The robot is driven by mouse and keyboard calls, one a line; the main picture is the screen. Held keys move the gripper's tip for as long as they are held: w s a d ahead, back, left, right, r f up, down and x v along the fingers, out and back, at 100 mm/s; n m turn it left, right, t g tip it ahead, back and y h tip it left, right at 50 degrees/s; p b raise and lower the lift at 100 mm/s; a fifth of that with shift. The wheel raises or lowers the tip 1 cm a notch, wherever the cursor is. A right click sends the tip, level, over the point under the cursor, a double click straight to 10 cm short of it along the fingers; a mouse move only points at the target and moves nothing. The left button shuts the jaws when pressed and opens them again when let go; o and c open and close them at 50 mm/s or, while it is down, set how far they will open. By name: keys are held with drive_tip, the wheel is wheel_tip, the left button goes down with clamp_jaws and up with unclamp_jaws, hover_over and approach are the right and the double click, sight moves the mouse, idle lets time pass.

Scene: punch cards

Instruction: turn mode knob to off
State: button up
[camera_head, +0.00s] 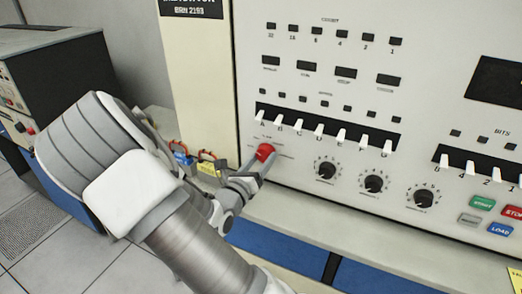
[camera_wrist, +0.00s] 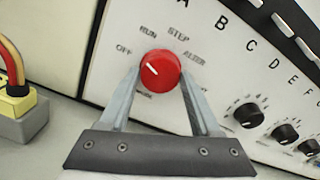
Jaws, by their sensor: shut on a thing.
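The red mode knob (camera_wrist: 162,64) is on the pale panel, with a white pointer mark on its face. The mark slants to the upper left, roughly toward the OFF label (camera_wrist: 124,50); its exact setting is hard to tell. RUN, STEP and ALTER labels lie around the knob, and a lower label is partly hidden. My gripper (camera_wrist: 160,78) is shut on the knob, one finger on each side. In the head view the red knob (camera_head: 265,150) shows beyond my gripper (camera_head: 257,164), left of the black knobs.
Several black knobs (camera_head: 327,170) sit to the right, under a row of white lever switches (camera_head: 319,130). A yellow connector (camera_head: 208,168) with orange cables is close on the left. A pale ledge (camera_head: 330,220) runs below the panel.

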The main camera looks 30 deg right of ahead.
drive_tip(key=n+p, duration=0.3)
drive_tip(key=shift+r, duration=0.2)
drive_tip(key=shift+f+n+p, duration=0.15)
drive_tip(key=shift+n+p, duration=0.55)
drive_tip(key=shift+p, duration=0.15)
drive_tip(key=o, duration=1.3)
drive_tip(key=shift+o, duration=0.2)
drive_tip(key=shift+s, duration=0.1)
drive_tip(key=b+v, duration=0.2)
drive_tip(key=v, duration=1.5)
drive_tip(key=shift+s+a+f, duration=0.1)
drive_tip(key=shift+a, duration=0.05)
